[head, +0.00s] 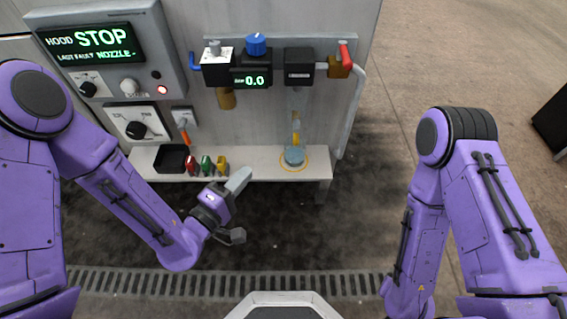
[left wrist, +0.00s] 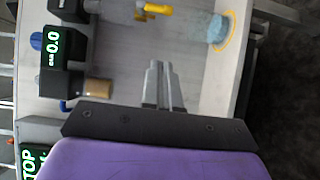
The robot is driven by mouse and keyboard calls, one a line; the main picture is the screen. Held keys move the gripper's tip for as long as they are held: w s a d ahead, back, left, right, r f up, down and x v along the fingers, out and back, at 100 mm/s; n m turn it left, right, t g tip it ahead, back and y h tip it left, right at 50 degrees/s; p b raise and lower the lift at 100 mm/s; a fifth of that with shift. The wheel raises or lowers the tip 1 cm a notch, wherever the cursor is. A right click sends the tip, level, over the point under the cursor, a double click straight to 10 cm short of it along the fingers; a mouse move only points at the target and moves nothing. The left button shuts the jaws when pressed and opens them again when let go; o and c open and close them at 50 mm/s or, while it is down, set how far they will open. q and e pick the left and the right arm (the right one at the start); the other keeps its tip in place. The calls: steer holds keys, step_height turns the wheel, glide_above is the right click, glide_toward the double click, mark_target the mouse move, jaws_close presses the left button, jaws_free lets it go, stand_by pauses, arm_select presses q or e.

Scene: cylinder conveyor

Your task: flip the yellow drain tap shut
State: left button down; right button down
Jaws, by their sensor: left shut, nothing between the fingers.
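The yellow drain tap (head: 296,132) hangs at the lower end of a grey vertical pipe, above a blue-grey cylinder (head: 294,156) on the white shelf. In the left wrist view the yellow tap (left wrist: 157,9) is at the top edge, partly cut off, with the blue cylinder (left wrist: 218,29) to its right. My left gripper (head: 243,175) is shut and empty, in front of the shelf, below and to the left of the tap and apart from it. Its closed fingers also show in the left wrist view (left wrist: 156,68). My right gripper is out of view; only its arm shows.
A yellow ring (head: 293,168) surrounds the cylinder's spot on the shelf (head: 261,160). Red, green and yellow items and a black bin (head: 172,158) stand at the shelf's left. Above are a 0.0 display (head: 251,81) and a red-handled valve (head: 344,54). Open floor lies in front.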

mark_target(296, 132)
arm_select(q)
steer(key=shift+r, duration=0.25)
steer(key=shift+w+d, duration=0.1)
steer(key=s+d+x, duration=0.1)
steer(key=d+x, duration=0.1)
steer(key=x, duration=1)
steer(key=shift+d, duration=0.45)
